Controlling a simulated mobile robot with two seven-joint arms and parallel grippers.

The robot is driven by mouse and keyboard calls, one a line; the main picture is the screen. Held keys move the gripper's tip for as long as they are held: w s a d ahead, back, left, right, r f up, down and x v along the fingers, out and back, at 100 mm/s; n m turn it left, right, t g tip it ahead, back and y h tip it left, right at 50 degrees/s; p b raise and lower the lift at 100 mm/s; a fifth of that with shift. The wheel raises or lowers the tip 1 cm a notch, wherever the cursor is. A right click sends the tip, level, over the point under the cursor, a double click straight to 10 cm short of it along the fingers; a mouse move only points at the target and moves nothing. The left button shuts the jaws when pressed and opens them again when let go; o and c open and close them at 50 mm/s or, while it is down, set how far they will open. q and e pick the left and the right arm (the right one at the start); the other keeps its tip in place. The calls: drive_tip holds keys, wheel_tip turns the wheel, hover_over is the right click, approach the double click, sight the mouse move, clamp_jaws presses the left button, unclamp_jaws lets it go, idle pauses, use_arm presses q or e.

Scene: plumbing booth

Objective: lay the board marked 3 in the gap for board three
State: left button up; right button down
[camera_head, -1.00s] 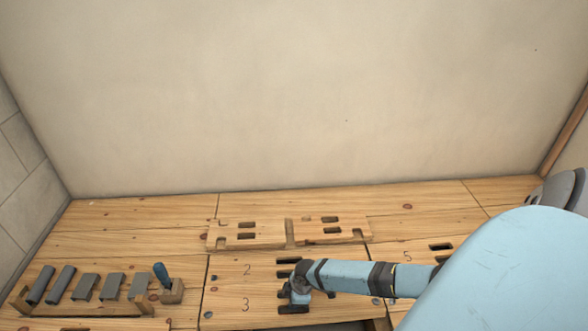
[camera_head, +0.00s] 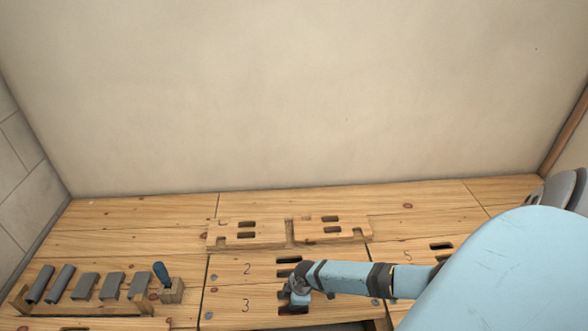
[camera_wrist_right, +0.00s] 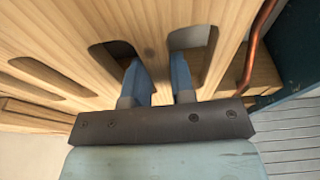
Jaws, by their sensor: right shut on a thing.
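The board marked 3 (camera_head: 225,306) lies directly in front of the board marked 2 (camera_head: 228,268), looking nearly level with it. I cannot tell if it rests fully down in its gap. My right gripper (camera_head: 293,300) is at the slots of board 3. In the right wrist view my right gripper (camera_wrist_right: 160,80) has one finger in each of two slots, shut on the wooden bar of board 3 (camera_wrist_right: 155,35) between them. The gap's edges under the board are hidden. My left gripper is not in view.
Two slotted wooden pieces (camera_head: 246,234) lie behind board 2. A rack (camera_head: 85,310) with grey pieces and a blue-handled tool (camera_head: 161,273) stands at left. The board marked 5 (camera_head: 410,258) is at right. A copper pipe (camera_wrist_right: 256,50) runs beside the board in the wrist view.

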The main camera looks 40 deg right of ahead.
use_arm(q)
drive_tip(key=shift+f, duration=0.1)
use_arm(e)
drive_tip(key=shift+f, duration=0.15)
drive_tip(key=c, duration=0.9)
unclamp_jaws()
drive_tip(key=shift+d+r+p, duration=0.15)
drive_tip(key=shift+r+p, duration=0.2)
drive_tip(key=shift+r, duration=0.3)
drive_tip(key=p+v, duration=0.4)
drive_tip(key=v, duration=0.4)
drive_tip(key=shift+s, duration=0.1)
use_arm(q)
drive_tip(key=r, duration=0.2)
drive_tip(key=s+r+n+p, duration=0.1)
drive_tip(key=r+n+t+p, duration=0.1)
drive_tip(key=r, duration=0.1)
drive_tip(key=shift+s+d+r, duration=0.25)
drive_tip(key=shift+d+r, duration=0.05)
use_arm(e)
drive_tip(key=v, duration=0.4)
drive_tip(key=shift+r, duration=0.25)
